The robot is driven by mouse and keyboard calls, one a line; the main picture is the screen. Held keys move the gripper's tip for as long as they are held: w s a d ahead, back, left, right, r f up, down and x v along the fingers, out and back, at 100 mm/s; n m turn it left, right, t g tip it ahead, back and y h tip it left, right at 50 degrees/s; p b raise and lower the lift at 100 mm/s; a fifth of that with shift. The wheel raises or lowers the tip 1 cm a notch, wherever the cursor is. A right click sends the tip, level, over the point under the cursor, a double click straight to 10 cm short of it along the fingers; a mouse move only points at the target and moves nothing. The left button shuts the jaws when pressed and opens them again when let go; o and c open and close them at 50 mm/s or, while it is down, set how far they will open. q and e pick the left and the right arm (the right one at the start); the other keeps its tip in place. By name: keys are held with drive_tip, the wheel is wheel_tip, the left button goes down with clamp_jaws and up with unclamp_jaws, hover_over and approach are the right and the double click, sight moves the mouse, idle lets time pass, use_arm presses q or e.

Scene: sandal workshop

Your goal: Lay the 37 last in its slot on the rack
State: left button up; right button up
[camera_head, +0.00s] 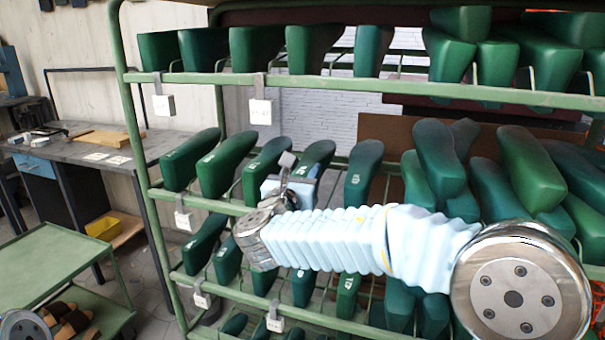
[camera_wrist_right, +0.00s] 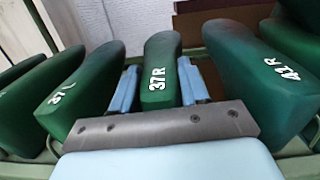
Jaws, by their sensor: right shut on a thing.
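The 37 last, dark green with "37R" in white on its end, shows in the right wrist view (camera_wrist_right: 160,60). It lies between the two light blue fingers of my right gripper (camera_wrist_right: 160,92), which is shut on it. In the head view my right gripper (camera_head: 292,182) reaches into the middle tier of the green rack (camera_head: 365,84), and the held last (camera_head: 318,152) shows just beyond it, among the row of lasts. Whether the last rests on the rack is hidden by the gripper. My left gripper is not in view.
A last marked "37" (camera_wrist_right: 85,90) stands left of the held one, and one marked "41 R" (camera_wrist_right: 265,80) stands close on the right. More green lasts fill the tiers above and below. A workbench (camera_head: 95,150) and green cart (camera_head: 60,262) stand left.

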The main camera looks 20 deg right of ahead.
drive_tip(key=shift+f, duration=0.1)
drive_tip(key=o, duration=1.1)
drive_tip(key=shift+o, duration=0.2)
